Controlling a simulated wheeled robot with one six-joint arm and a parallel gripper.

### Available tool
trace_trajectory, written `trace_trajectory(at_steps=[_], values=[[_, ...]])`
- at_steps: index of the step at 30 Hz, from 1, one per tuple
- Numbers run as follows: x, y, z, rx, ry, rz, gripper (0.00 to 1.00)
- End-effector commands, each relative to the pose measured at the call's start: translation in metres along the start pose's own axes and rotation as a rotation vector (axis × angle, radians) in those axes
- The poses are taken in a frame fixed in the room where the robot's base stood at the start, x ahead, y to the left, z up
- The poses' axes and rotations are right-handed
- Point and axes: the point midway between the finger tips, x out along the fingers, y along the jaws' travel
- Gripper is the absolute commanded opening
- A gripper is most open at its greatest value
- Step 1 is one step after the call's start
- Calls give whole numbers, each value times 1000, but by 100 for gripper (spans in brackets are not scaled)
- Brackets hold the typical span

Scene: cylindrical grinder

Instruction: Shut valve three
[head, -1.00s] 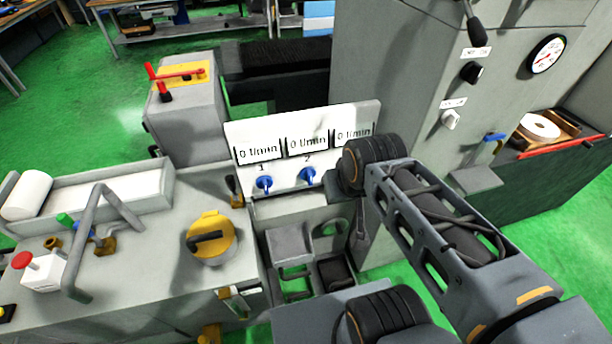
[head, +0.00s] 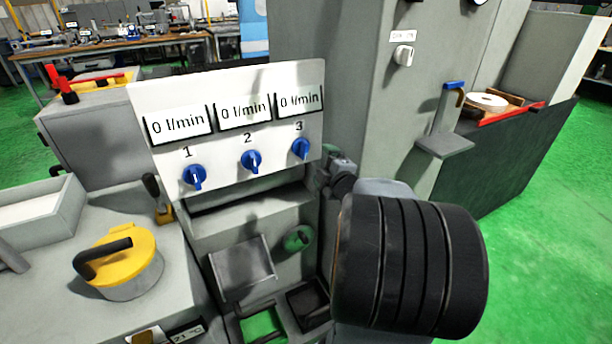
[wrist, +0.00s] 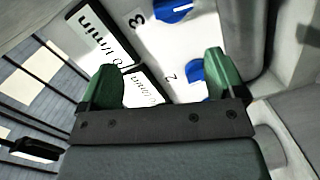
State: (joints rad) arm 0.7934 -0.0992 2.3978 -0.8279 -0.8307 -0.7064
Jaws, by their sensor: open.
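Valve three, a blue knob (head: 301,148) under the number 3, is at the right end of a white panel (head: 235,85) in the head view. The display (head: 298,102) above it reads 0 l/min. In the wrist view the valve three knob (wrist: 172,10) is at the top edge, partly cut off, beyond my fingertips. My gripper (wrist: 160,78) is open and empty, its green fingers apart in front of the panel. In the head view its fingers cannot be made out clearly; my arm shows just right of the panel.
Blue knobs one (head: 194,176) and two (head: 251,161) sit left of valve three; knob two (wrist: 194,68) is partly behind my right finger in the wrist view. A grey cabinet (head: 335,70) stands behind the panel's right side. A yellow-topped fixture (head: 125,255) is at lower left.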

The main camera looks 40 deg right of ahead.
Motion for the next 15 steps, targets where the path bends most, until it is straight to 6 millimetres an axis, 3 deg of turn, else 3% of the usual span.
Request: trace_trajectory(at_steps=[1,8,15], values=[[0,-17,10,-24,21,13,89],[0,-29,19,-89,90,50,89],[35,-27,15,-95,101,54,89]])
